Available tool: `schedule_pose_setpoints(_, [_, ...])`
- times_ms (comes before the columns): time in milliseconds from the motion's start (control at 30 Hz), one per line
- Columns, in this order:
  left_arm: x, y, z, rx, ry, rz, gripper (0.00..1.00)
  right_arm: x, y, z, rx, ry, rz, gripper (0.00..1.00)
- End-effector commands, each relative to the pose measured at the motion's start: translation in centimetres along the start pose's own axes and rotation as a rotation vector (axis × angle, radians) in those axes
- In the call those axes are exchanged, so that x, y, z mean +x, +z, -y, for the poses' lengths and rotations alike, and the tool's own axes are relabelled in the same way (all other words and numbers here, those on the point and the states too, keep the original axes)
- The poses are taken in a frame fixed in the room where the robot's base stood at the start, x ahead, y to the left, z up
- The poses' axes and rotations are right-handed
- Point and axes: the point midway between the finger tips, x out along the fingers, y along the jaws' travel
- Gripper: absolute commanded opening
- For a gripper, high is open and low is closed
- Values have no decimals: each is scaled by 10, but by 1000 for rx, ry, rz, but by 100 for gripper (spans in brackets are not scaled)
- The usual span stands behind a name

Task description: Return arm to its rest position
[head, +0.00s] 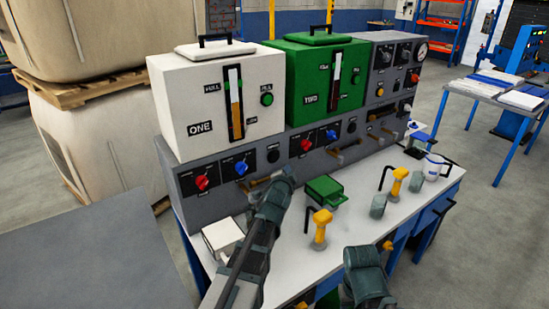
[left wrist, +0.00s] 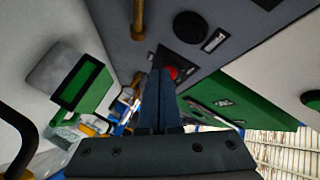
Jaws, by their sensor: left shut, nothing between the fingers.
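My left gripper (head: 288,172) reaches up from the lower front in the head view, with its tips close to the grey panel (head: 222,188). In the left wrist view my left gripper (left wrist: 161,74) has its two dark fingers together with nothing between them.
White (head: 215,100) and green (head: 326,80) dispensers stand on the panel. The white worktop (head: 285,270) holds a green-lidded box (head: 325,191), a white box (head: 222,236), yellow-handled tools (head: 320,228) and grey cups (head: 378,206). A grey table (head: 95,255) lies at left.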

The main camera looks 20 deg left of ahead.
Motion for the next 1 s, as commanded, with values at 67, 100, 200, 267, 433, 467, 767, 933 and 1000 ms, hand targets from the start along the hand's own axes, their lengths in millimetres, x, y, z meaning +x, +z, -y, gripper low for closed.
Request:
schedule_pose_setpoints(67, [0,0,0,0,0,0,0,0,0,0,0,0,0,50])
schedule_pose_setpoints(100, [0,0,0,0,0,0,0,0,0,0,0,0,0,50])
schedule_pose_setpoints(200, [0,0,0,0,0,0,0,0,0,0,0,0,0,50])
schedule_pose_setpoints(267, [0,0,0,0,0,0,0,0,0,0,0,0,0,50])
schedule_pose_setpoints(433, [-1,0,-1,-3,4,3,0,-1,0,0,0,0,0,50])
schedule_pose_setpoints(467, [-2,-1,-3,-8,12,8,0,-2,0,0,0,0,0,50])
schedule_pose_setpoints(767, [-85,-10,-96,-244,367,310,0,-38,2,-4,0,0,0,50])
schedule_pose_setpoints(933, [-166,-11,-151,-351,582,568,0,-58,3,-6,0,0,0,50])
schedule_pose_setpoints(1000, [-204,-12,-168,-377,658,680,0,-66,4,-6,0,0,0,50])
